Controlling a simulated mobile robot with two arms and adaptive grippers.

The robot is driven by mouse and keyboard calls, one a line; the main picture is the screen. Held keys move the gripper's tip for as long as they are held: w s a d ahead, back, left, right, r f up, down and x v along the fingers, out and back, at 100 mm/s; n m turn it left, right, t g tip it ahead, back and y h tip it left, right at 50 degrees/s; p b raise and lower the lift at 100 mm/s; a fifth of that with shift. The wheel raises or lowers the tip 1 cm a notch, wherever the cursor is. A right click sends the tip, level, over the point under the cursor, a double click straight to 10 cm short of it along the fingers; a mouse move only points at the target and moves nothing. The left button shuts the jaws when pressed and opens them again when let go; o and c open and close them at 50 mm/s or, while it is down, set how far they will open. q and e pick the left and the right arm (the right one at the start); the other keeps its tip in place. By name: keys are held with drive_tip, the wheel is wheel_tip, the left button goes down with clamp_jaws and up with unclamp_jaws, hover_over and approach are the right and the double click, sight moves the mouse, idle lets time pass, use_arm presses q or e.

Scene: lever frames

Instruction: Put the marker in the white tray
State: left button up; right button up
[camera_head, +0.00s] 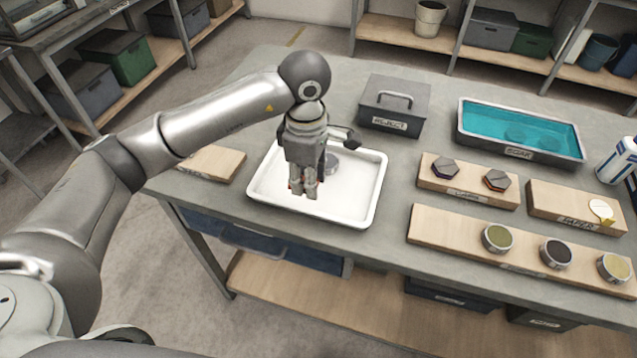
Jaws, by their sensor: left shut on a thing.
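The white tray (354,207) lies on the grey workbench, left of its middle. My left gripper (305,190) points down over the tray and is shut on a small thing. Its fingers hide most of that thing; only small reddish bits show beside the fingertips. I take it for the marker, as no other marker is visible. I cannot tell whether it touches the tray floor. A round grey thing (332,164) is in the tray, partly hidden behind the gripper. My right gripper is out of view.
A lidded grey box (395,103) stands behind the tray. A basin of teal liquid (520,131) is at the back right. Wooden boards with dark hexagonal pieces (445,168) and round tins (497,238) lie to the right. A bare board (212,163) is left of the tray.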

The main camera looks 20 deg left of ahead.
use_arm(q)
drive_tip(key=w+f, duration=0.2)
drive_tip(key=f, duration=0.1)
drive_tip(key=shift+w+d+f+p, duration=0.25)
drive_tip(key=shift+w+d+p, duration=0.05)
drive_tip(key=shift+w+d, duration=0.1)
wheel_tip(320, 180, down, 3)
drive_tip(key=shift+w+f+p, duration=0.1)
drive_tip(key=shift+f+p, duration=0.05)
drive_tip(key=shift+p, duration=0.65)
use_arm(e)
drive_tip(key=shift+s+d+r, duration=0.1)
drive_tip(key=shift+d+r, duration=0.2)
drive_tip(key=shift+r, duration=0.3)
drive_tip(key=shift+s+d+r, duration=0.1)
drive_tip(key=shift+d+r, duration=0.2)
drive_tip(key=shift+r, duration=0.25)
use_arm(q)
drive_tip(key=shift+f, duration=0.1)
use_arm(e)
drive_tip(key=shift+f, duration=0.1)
use_arm(q)
drive_tip(key=shift+f+b, duration=0.15)
drive_tip(key=shift+b, duration=0.2)
drive_tip(key=o, duration=0.8)
drive_tip(key=shift+o, duration=0.2)
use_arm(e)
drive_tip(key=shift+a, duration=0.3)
